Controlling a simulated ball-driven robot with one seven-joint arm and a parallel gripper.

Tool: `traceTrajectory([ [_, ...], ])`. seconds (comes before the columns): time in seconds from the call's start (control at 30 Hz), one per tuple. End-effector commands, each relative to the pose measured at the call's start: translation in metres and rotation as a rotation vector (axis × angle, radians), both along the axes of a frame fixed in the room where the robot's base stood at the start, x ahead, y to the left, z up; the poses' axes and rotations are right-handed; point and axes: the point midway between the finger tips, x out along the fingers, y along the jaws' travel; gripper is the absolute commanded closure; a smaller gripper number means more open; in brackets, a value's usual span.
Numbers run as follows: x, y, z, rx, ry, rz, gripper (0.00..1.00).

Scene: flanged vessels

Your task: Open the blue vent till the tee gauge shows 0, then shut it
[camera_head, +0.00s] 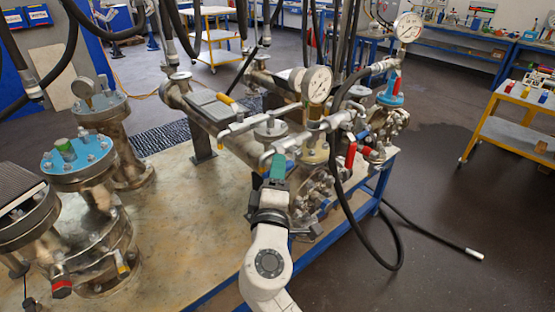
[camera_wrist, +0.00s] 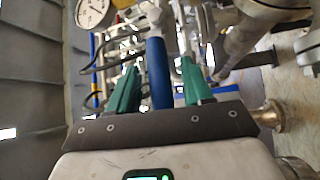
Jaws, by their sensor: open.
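A blue lever handle (camera_wrist: 157,75), which looks like the blue vent's, stands between my gripper's two green fingers (camera_wrist: 159,72) in the wrist view. The fingers are apart, with a gap on each side of the handle. In the head view my gripper (camera_head: 277,170) is at the near side of the pipework, and only a bit of blue (camera_head: 290,166) shows beside it. A round white dial gauge (camera_head: 317,85) stands above the pipework; another (camera_head: 408,27) is farther back right. A dial gauge (camera_wrist: 92,12) also shows in the wrist view. I cannot tell which is the tee gauge, nor read the needles.
A red-handled valve (camera_head: 350,155) and a yellow-handled valve (camera_head: 228,102) are close by. A black hose (camera_head: 340,200) loops down right of my arm. Flanged vessels (camera_head: 85,200) stand left on the bench. Open floor lies to the right.

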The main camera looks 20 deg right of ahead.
Motion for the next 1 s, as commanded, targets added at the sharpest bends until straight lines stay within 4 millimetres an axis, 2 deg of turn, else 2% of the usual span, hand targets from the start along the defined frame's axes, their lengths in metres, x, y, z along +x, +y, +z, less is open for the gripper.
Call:
traceTrajectory([
  [0.2,0.021,-0.011,0.004,0.0,0.0,0.0,0.5],
  [0.57,0.026,-0.013,0.004,0.001,0.0,0.0,0.5],
  [1.0,0.025,-0.013,0.004,0.001,0.0,0.0,0.9],
])
